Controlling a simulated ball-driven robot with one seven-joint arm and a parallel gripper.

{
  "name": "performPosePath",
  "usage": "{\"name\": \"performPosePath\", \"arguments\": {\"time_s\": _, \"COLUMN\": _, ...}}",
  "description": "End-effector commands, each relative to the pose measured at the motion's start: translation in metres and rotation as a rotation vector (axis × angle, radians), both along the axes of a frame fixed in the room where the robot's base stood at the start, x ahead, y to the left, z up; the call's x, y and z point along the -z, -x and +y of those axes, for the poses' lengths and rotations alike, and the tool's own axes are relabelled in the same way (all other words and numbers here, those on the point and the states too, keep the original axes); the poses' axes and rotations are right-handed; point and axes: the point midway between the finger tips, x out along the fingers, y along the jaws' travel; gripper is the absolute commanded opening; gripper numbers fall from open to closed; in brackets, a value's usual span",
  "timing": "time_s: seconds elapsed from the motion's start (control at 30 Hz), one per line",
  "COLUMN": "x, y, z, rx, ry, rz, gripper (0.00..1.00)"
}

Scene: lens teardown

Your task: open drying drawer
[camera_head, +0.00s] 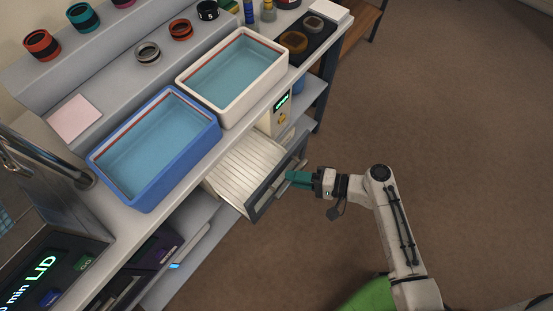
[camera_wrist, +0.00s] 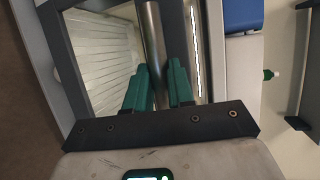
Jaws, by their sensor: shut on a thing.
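The drying drawer (camera_head: 240,172) stands out from under the bench, its pale slatted floor showing. It has a dark-framed front panel (camera_head: 266,196). In the wrist view the slatted floor (camera_wrist: 105,55) shows at the left, next to a round metal handle bar (camera_wrist: 153,35). My gripper (camera_head: 290,178) is at the drawer front, its green fingers shut on the handle. The fingertips also show in the wrist view (camera_wrist: 160,75), with the bar running between them. The fingers hide part of the handle.
A blue water tub (camera_head: 205,150) and a white water tub (camera_head: 282,75) stand on the bench above the drawer. A control panel with a green display (camera_head: 283,102) is beside the drawer. Open brown floor (camera_head: 430,130) lies to the right.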

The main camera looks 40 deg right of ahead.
Motion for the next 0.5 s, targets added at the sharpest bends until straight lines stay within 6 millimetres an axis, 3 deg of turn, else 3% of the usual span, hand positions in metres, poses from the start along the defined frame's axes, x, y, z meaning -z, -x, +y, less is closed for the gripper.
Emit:
{"name": "performPosePath", "arguments": {"time_s": 0.03, "x": 0.001, "y": 0.015, "z": -0.004, "rx": 0.003, "ry": -0.001, "rz": 0.006, "gripper": 0.00}}
{"name": "performPosePath", "arguments": {"time_s": 0.2, "x": 0.001, "y": 0.051, "z": -0.014, "rx": 0.003, "ry": -0.001, "rz": 0.005, "gripper": 0.00}}
{"name": "performPosePath", "arguments": {"time_s": 0.5, "x": 0.001, "y": 0.081, "z": -0.021, "rx": 0.001, "ry": 0.001, "rz": 0.002, "gripper": 0.00}}
